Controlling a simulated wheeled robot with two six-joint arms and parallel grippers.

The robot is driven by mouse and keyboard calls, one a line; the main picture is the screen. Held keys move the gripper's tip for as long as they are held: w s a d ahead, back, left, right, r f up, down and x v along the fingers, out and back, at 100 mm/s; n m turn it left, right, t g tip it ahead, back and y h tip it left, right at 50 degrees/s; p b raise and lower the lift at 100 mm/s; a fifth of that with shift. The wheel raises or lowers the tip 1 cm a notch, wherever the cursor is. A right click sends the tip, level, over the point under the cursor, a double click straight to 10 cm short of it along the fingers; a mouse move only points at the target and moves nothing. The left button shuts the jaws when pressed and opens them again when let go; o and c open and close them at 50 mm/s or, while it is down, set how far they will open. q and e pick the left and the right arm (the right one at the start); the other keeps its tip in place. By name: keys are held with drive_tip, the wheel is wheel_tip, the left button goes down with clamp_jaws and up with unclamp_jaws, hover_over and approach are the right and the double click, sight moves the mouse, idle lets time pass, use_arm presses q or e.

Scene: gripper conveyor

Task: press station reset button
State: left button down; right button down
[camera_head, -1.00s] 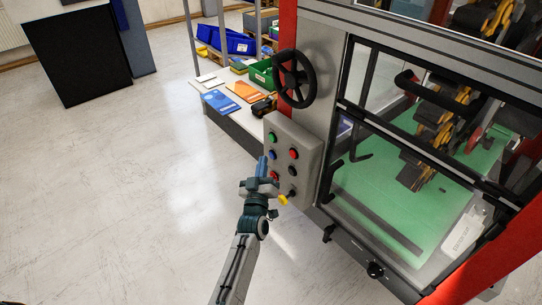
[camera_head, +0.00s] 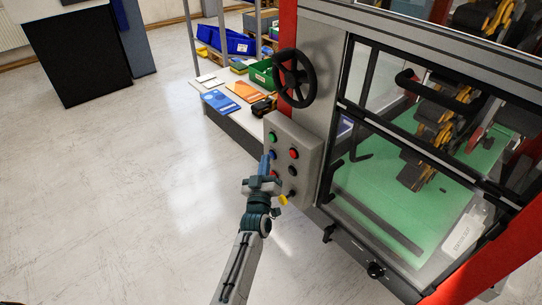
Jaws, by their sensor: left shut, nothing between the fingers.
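A grey control box (camera_head: 309,151) is fixed to the left side of the machine. Its face carries a green button (camera_head: 272,137), a red button (camera_head: 294,154), a blue button (camera_head: 273,154), a black button (camera_head: 292,171) and a further red button at the lower left, now mostly hidden by my gripper. A black knob (camera_head: 291,193) sits low on the box. My left gripper (camera_head: 265,160) is shut and empty, its blue fingers in front of the left column of buttons, just below the blue one. I cannot tell whether it touches. My right gripper is not in view.
A black handwheel (camera_head: 294,78) sticks out above the box. A yellow part (camera_head: 283,200) shows beside my wrist. A shelf with a green bin (camera_head: 262,74) and blue bin (camera_head: 239,43) stands behind. The floor on the left is clear.

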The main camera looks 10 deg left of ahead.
use_arm(q)
drive_tip(key=shift+w+d, duration=0.2)
drive_tip(key=shift+w, duration=0.05)
drive_tip(key=shift+s+a, duration=0.1)
drive_tip(key=shift+s, duration=0.05)
idle(0.5)
drive_tip(key=shift+s+a, duration=0.4)
drive_tip(key=shift+s, duration=0.1)
drive_tip(key=s+a+p, duration=0.1)
drive_tip(key=s, duration=0.1)
drive_tip(key=s+a+p, duration=0.1)
drive_tip(key=s+a, duration=0.1)
idle(0.4)
idle(0.6)
